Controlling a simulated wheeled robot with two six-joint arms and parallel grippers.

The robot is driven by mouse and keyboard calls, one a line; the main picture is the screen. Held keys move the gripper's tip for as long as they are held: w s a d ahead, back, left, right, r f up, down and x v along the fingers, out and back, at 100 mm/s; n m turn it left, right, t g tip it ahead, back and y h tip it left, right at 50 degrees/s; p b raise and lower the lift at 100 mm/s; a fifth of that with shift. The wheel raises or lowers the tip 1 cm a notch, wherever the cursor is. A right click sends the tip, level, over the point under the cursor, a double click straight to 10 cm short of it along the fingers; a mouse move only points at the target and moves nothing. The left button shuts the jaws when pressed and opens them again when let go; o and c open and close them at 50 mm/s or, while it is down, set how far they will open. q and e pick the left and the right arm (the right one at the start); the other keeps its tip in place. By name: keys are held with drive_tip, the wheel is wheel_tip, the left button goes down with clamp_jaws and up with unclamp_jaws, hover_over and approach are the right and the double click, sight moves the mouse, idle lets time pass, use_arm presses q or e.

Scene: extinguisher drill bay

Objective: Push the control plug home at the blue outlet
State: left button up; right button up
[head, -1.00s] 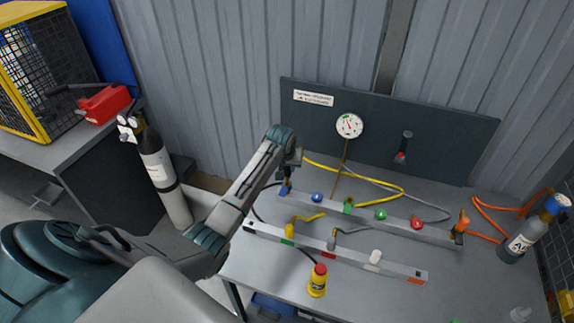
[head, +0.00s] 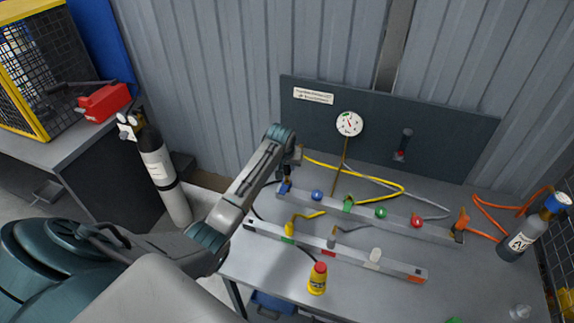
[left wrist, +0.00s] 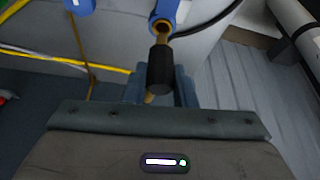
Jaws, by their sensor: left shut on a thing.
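The blue outlet (head: 285,187) is at the left end of the back rail on the bench. In the left wrist view its blue ring (left wrist: 165,14) is at the top middle. My left gripper (head: 291,171) is over this end of the rail. In the left wrist view the gripper (left wrist: 160,92) is shut on the black control plug (left wrist: 160,68). A brass tip shows between the black body and the blue ring, at the ring's opening. I cannot tell how deep it sits. My right gripper is not in view.
The back rail (head: 340,205) also carries blue, green and red knobs. A front rail (head: 310,241) holds yellow, grey and white pieces. A gauge (head: 349,124) is on the back panel. A gas cylinder (head: 524,233) stands right.

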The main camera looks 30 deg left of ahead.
sight(287, 171)
use_arm(q)
drive_tip(key=shift+f, duration=0.4)
drive_tip(key=shift+f+b, duration=0.5)
drive_tip(key=shift+f, duration=0.25)
idle(0.7)
drive_tip(key=shift+p, duration=0.4)
drive_tip(key=shift+f, duration=0.35)
idle(0.3)
drive_tip(key=shift+f+b, duration=0.45)
drive_tip(key=shift+f, duration=0.1)
drive_tip(key=shift+s, duration=0.1)
